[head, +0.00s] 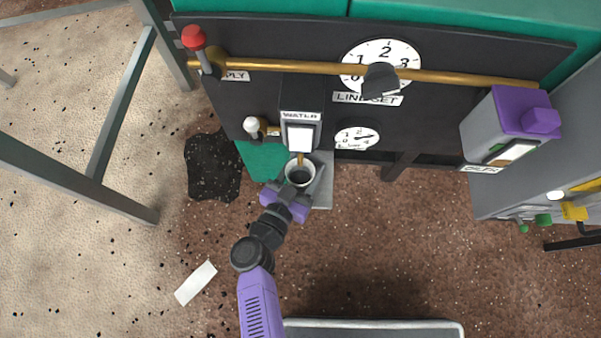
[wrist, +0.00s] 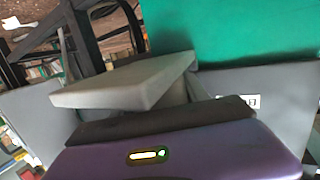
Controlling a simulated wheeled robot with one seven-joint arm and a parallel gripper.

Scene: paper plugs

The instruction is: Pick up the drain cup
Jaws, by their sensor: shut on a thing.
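The drain cup (head: 289,168) is a small round cup with a pale rim and a dark inside. In the head view it is under the brass spout of the box labelled WATER (head: 300,116). My gripper (head: 299,187), purple with dark fingers, reaches it from the front and is shut on it. The fingers hide the cup's near side.
A grey ledge (head: 324,190) is under and beside the cup. The black panel (head: 440,120) behind carries a brass pipe (head: 270,67), dials and a red-knobbed lever (head: 194,38). A grey machine (head: 525,165) stands at right. A metal-edged tray (head: 375,324) is in front.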

